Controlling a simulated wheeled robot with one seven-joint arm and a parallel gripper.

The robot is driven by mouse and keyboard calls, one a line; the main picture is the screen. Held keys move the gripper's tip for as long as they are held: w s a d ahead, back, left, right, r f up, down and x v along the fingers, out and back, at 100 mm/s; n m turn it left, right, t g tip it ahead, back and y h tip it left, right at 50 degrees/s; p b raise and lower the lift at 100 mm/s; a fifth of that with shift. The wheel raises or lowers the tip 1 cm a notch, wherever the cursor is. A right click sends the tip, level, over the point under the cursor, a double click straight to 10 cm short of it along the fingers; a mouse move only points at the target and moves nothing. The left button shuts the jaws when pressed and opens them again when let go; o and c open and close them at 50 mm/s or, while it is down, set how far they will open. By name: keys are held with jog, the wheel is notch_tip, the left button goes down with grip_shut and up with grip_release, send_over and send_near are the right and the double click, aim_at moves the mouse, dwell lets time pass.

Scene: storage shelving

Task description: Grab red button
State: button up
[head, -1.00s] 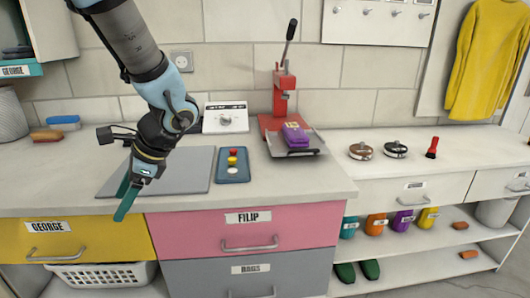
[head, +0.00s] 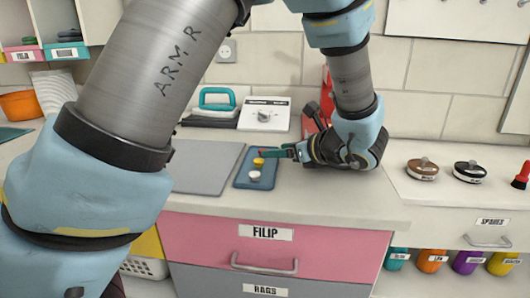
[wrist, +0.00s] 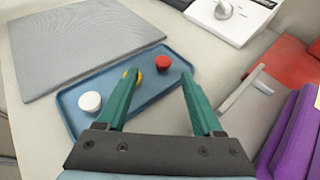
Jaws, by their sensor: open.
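The red button (wrist: 163,62) sits at the far end of a blue tray (wrist: 154,97) in the wrist view. A yellow button (wrist: 139,75) and a white button (wrist: 90,101) are in the same tray. My gripper (wrist: 158,74) is open and empty, with green fingers. The red button lies just beyond the fingertips, between their lines; the left finger partly covers the yellow button. In the head view, my gripper (head: 264,153) reaches over the tray's (head: 241,181) far part from the right. The yellow (head: 258,161) and white (head: 255,175) buttons show there; I cannot make out the red one clearly.
A grey mat (wrist: 85,40) lies left of the tray. A red press (wrist: 290,62) with a grey plate (wrist: 245,105) and a purple block (wrist: 297,135) stands close on the right. A white box with a knob (head: 264,114) is behind. The counter front is clear.

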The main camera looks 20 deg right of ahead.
jog(key=x, duration=0.4)
jog(key=shift+w+d+p, duration=0.2)
jog(key=shift+w+p, duration=0.05)
jog(key=shift+p, duration=0.15)
jog(key=shift+w+a+f, duration=0.2)
jog(key=shift+w+f, duration=0.15)
grip_shut()
